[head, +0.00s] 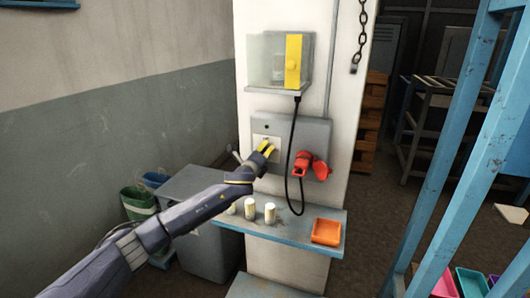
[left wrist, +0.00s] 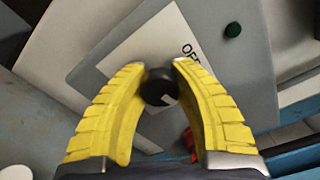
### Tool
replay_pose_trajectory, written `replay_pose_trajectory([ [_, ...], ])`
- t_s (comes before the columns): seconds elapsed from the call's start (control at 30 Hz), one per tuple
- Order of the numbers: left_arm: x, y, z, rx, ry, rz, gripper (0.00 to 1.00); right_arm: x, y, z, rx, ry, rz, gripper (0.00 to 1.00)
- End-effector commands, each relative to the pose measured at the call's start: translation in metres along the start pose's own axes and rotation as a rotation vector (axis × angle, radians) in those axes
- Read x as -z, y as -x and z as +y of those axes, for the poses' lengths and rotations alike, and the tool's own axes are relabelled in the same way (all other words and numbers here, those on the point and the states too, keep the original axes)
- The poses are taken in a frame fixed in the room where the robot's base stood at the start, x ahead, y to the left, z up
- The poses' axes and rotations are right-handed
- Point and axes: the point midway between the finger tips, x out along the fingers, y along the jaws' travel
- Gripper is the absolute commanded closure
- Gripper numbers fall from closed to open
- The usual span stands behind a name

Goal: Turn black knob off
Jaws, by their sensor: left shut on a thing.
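The black knob (left wrist: 160,88) sits on a white plate (left wrist: 140,45) with part of the word "OFF" visible at its upper right in the left wrist view. The plate is fixed to a grey panel (head: 290,128) on the white pillar. My left gripper (left wrist: 160,72) has its yellow fingers closed around the knob, one on each side. In the head view my left gripper (head: 265,147) is at the left part of the panel and mostly hides the knob. My right gripper is not in view.
A red plug and socket (head: 311,166) with a hanging black cable are right of the knob. Below, a blue shelf (head: 285,229) carries pale cylinders (head: 270,212) and an orange tray (head: 326,231). A clear box with a yellow front (head: 293,62) is above.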

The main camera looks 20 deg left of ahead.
Motion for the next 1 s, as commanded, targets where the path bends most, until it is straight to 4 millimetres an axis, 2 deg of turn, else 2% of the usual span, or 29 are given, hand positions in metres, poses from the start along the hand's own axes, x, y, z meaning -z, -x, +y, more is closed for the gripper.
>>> replay_pose_trajectory([
  [1.0,-0.0006,0.0,0.0019,-0.001,0.958,-0.004,1.0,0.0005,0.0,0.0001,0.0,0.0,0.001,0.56],
])
